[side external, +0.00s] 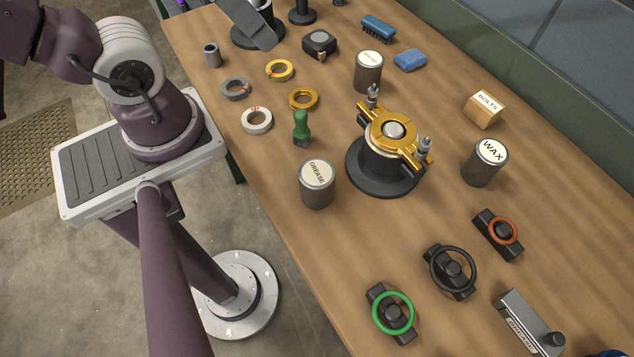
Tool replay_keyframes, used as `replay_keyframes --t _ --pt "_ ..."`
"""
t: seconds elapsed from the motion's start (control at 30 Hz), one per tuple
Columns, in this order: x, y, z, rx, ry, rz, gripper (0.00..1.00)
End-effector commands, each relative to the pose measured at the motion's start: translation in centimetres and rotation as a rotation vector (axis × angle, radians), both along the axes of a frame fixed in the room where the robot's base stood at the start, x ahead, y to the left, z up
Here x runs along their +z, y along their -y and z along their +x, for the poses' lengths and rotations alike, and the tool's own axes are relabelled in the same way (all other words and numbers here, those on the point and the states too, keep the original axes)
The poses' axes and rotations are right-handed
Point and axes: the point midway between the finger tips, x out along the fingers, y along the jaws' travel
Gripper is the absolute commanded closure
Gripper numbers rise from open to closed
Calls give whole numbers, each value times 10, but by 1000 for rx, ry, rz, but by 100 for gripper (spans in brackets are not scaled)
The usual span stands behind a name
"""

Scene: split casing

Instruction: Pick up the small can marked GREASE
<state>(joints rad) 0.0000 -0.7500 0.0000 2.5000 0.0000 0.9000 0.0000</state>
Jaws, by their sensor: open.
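The can marked GREASE (317,190) stands upright on the wooden table near its left edge, in the middle of the side external view. It is a dark grey cylinder with a pale lid that carries the lettering. Nothing covers it and nothing touches it. My gripper is outside this view; only other parts of my arm show at the left.
A gold split casing (393,130) on a round black base stands right of the GREASE can. A green-handled tool (302,128) stands behind it. The WAX can (482,167) and another lidded can (368,76) stand farther off. Ring holders, including a green-ringed one (392,313), lie in front.

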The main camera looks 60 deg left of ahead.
Motion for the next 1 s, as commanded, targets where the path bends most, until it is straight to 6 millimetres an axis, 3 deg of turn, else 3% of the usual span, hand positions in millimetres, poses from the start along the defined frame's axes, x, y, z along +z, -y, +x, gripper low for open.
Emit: replay_keyframes --t 0.23,0.33,0.47,0.57,0.7,0.83,1.0 --pt "-1 0 1 -5 -4 6 21" --pt "-12 1 11 -87 -65 100 21" --pt "-53 15 40 -421 -232 336 21" --pt "-95 44 55 -776 -331 448 21" --pt "-146 92 51 -1207 -387 451 21" --pt "-170 123 39 -1428 -384 401 21" --pt "-188 131 33 -1492 -381 383 21"
